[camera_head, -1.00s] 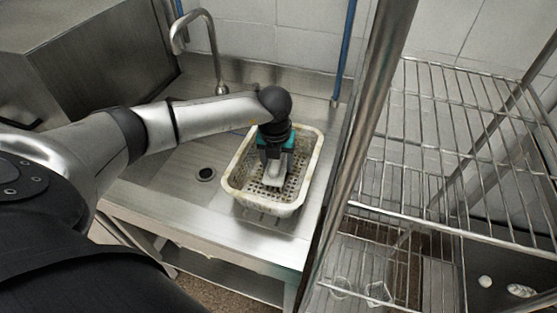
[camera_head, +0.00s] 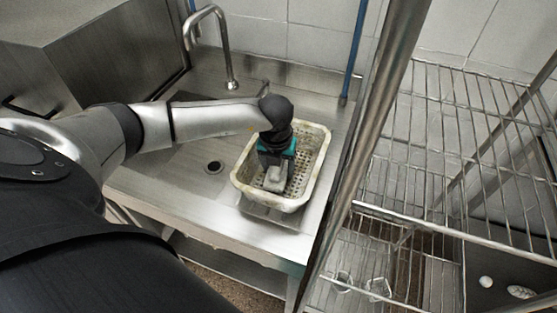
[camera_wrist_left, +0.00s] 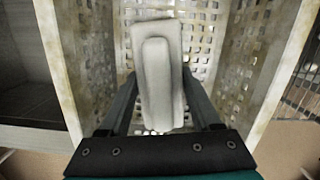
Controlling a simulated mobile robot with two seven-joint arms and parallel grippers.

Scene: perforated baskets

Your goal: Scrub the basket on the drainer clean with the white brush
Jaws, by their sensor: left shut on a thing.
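The basket (camera_head: 317,160) is off-white and perforated, with brownish stains on its rim and walls. It sits on the drainer side of the steel sink unit, and its stained inner wall (camera_wrist_left: 240,60) shows in the left wrist view. My left gripper (camera_head: 274,176) reaches down into the basket and is shut on the white brush (camera_wrist_left: 158,80). The brush, also in the head view (camera_head: 275,179), is over the basket floor. Its bristles are hidden beneath it, so contact with the floor cannot be told. My right gripper is not in view.
A curved faucet (camera_head: 208,14) and a drain hole (camera_head: 213,167) are left of the basket. A wire rack (camera_head: 460,150) with a thick metal post (camera_head: 365,130) stands close on the right. A tiled wall (camera_head: 310,40) is behind.

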